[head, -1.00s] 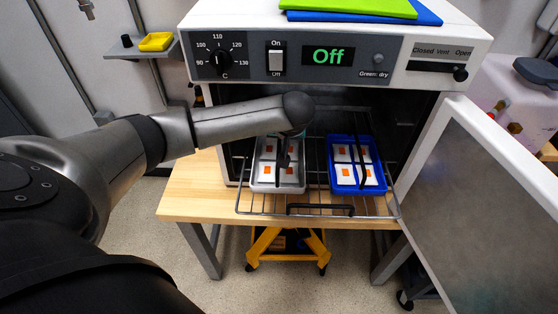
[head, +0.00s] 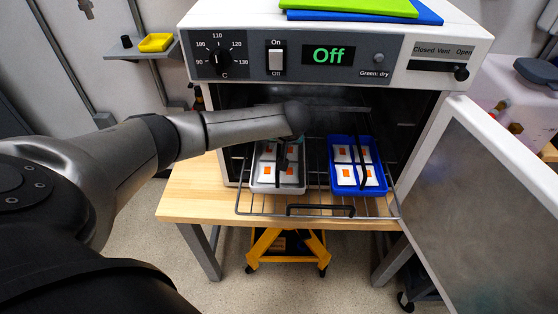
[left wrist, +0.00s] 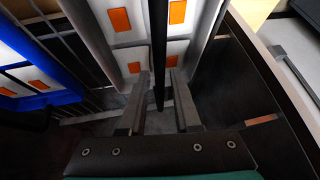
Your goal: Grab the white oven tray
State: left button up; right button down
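The white oven tray (head: 278,188) sits on the left part of the oven's wire rack and holds white packets with orange squares. A thin black handle bar (left wrist: 160,45) runs over its middle. My left gripper (head: 284,150) is at the tray's far part, partly hidden by my forearm. In the left wrist view my left gripper (left wrist: 159,82) is open, with one finger on each side of the bar and a gap left to it. The tray also shows there, with its grey-white wall (left wrist: 90,35) beside the packets. My right gripper is not in view.
A blue tray (head: 333,181) with similar packets stands right of the white one. The wire rack (head: 320,211) juts from the oven (head: 345,87). The open oven door (head: 490,200) stands on the right. The wooden bench (head: 195,200) is clear at left.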

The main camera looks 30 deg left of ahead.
pick_arm(q)
grip_shut()
dwell(1.1)
